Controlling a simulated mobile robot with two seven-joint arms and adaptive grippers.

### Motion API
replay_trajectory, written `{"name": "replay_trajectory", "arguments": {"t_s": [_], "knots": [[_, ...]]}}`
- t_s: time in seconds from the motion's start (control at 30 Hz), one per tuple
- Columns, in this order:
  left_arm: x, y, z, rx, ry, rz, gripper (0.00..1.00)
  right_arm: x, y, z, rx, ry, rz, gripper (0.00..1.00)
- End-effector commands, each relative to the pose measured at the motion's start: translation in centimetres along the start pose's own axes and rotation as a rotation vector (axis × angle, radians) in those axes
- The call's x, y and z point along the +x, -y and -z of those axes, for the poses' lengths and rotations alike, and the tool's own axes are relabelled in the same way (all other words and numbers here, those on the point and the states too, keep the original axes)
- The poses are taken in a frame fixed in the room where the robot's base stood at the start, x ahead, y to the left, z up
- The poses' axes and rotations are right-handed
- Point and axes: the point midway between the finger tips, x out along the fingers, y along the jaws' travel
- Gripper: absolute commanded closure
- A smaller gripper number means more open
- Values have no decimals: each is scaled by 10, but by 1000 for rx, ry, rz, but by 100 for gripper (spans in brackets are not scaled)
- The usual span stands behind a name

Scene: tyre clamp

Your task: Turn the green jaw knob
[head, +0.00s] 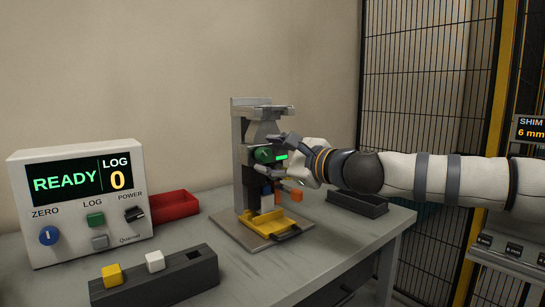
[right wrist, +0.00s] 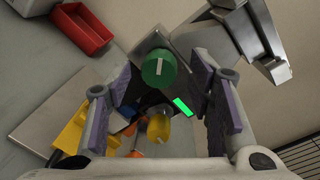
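The green jaw knob (head: 264,155) is on the front of the grey clamp stand (head: 240,140) on the bench. In the right wrist view the round green knob (right wrist: 158,68) shows between the two finger lines, near the tips. My right gripper (head: 284,150) is at the right side of the knob in the head view. In the right wrist view the fingers of this gripper (right wrist: 161,80) are spread wide with nothing held. I cannot tell whether the tips reach around the knob. A small bright green bar (right wrist: 183,107) shows just beside the knob. My left gripper is not in view.
Below the knob are a yellow knob (right wrist: 158,129), an orange part (head: 297,195) and a yellow base block (head: 268,224). A READY console (head: 80,200), red tray (head: 175,205), dark tray (head: 357,204) and block holder (head: 155,280) stand around.

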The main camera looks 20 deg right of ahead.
Motion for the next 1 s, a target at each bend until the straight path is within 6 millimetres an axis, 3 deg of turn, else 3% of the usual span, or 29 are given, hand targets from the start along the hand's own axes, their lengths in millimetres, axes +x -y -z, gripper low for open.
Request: {"name": "replay_trajectory", "arguments": {"t_s": [0.17,0.4,0.6,1.0], "knots": [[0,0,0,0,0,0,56,-16,1,0,0,0,1,52],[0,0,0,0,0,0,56,-81,3,0,1,2,5,52],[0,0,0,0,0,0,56,-115,1,-1,0,1,3,52],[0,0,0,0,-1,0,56,-117,-4,6,-49,-26,0,51]]}}
